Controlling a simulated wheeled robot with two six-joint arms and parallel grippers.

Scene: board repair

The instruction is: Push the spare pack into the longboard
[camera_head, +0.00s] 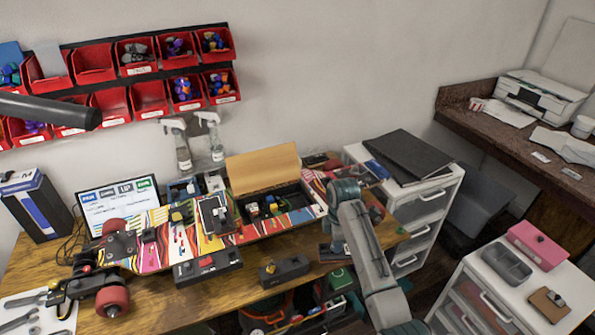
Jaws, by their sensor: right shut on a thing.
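The longboard (155,255) lies across the wooden bench, striped in many colours, with red wheels at its left end. Its deck has an open bay (272,204) with small coloured parts inside, and a tan lid (262,168) stands raised behind it. A dark pack with a light frame (215,215) sits on the deck left of the bay. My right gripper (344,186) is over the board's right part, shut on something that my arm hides. My left gripper is not in view.
Red bins (150,97) hang on the back wall, above two spray bottles (182,150). A tablet (117,205) stands behind the board's left end. White drawers (415,205) with black folders stand right of the bench. Tools lie at the front left.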

